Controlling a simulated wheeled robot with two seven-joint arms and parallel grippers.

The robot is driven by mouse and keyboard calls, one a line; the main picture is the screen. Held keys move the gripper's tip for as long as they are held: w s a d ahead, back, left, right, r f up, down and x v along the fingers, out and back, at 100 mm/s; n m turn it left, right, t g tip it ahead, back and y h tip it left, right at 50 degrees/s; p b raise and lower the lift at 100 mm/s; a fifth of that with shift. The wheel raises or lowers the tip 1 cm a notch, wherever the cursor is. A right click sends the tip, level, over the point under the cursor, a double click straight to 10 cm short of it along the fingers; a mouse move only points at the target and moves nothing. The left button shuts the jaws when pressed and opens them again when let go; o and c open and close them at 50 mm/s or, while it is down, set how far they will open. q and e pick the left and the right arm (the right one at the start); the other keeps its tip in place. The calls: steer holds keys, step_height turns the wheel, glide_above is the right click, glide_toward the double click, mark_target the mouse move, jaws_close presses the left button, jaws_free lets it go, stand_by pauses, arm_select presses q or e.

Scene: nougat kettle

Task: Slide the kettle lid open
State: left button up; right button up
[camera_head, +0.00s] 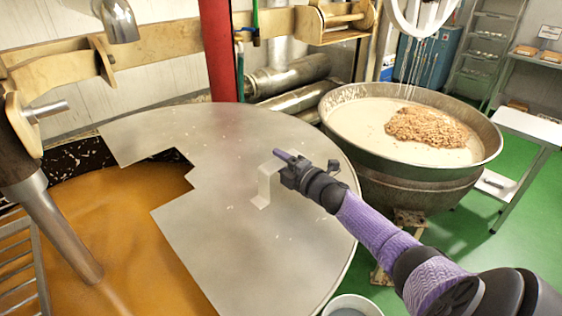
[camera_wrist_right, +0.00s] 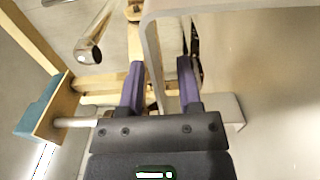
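The kettle lid (camera_head: 290,255) is a flat grey metal plate with a stepped cut-out on its left side. It covers the right and far parts of the kettle, and orange-brown contents (camera_head: 125,235) show at the left. A bent metal strip handle (camera_head: 264,188) stands on the lid and also shows in the right wrist view (camera_wrist_right: 154,50). My right gripper (camera_head: 278,154) is at the top of this handle. In the wrist view its two fingers (camera_wrist_right: 160,78) are apart, with a handle leg appearing between them; contact is unclear. My left gripper is not in view.
A metal stirrer shaft (camera_head: 60,225) enters the contents at the left. A red post (camera_head: 217,50) stands behind the lid. A second bowl (camera_head: 400,180) with pale contents and a brown nut heap (camera_head: 432,127) stands at the right. A bucket rim (camera_head: 352,304) shows at the bottom.

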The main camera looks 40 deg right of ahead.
steer(key=s+p, duration=0.1)
steer(key=s, duration=0.9)
steer(key=shift+d+p, duration=0.2)
steer(key=shift+p, duration=0.1)
